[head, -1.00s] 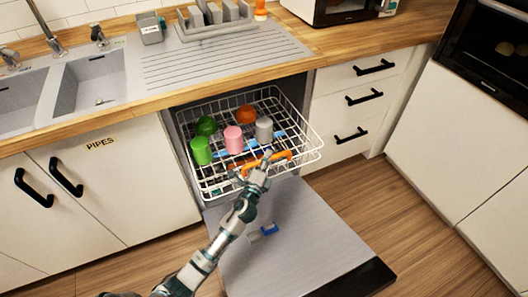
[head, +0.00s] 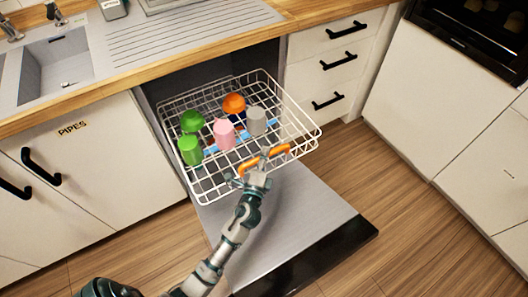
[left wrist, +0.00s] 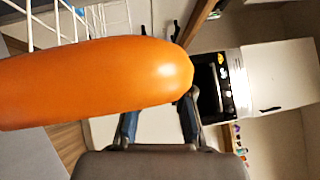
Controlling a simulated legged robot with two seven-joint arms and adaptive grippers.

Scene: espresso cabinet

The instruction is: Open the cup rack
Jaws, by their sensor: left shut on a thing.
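The white wire cup rack (head: 305,140) extends out of the open dishwasher, over its lowered door. An orange handle (head: 279,153) sits on the rack's front edge. My left gripper (head: 256,168) is shut on this handle. In the left wrist view the orange handle (left wrist: 95,82) fills much of the picture in front of the gripper fingers (left wrist: 160,118) and hides part of the rack. In the rack stand a green cup (head: 190,150), a pink cup (head: 224,134) and a grey cup (head: 256,121), with a green bowl (head: 192,120) and an orange bowl (head: 234,103) behind. My right gripper is out of view.
The grey dishwasher door (head: 295,225) lies lowered in front of the cabinet. Drawers (head: 325,65) with black handles are to the right, and a white cupboard (head: 75,170) is to the left. The wooden floor (head: 395,190) at the right is clear.

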